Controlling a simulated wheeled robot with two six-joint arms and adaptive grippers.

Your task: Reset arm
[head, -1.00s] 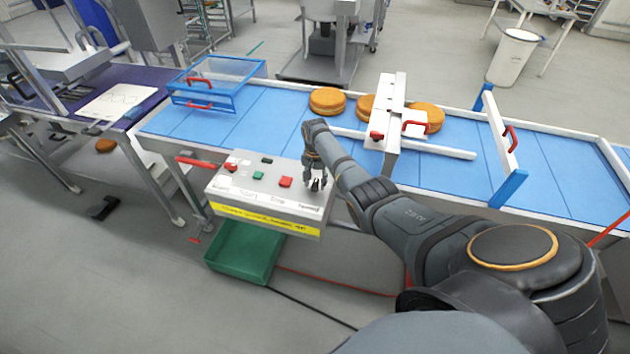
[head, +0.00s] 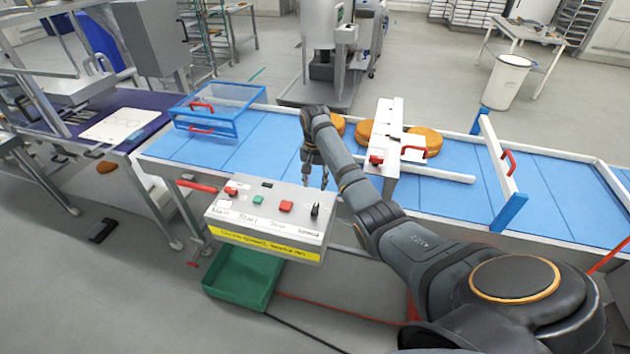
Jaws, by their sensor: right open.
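My right arm reaches in from the lower right. Its gripper (head: 316,181) is open and empty, fingers pointing down, just behind the control box's right end. The control box (head: 262,229) has a green button (head: 258,199), a red button (head: 286,206) and a black selector knob (head: 315,211) at its right end. The knob is clear of the gripper in this picture. My left gripper does not show.
A blue conveyor (head: 262,144) runs behind the box, with several round orange-brown cakes (head: 425,142). A blue guard (head: 218,111) and a white gate (head: 500,160) stand over it. A green bin (head: 243,277) lies below the box.

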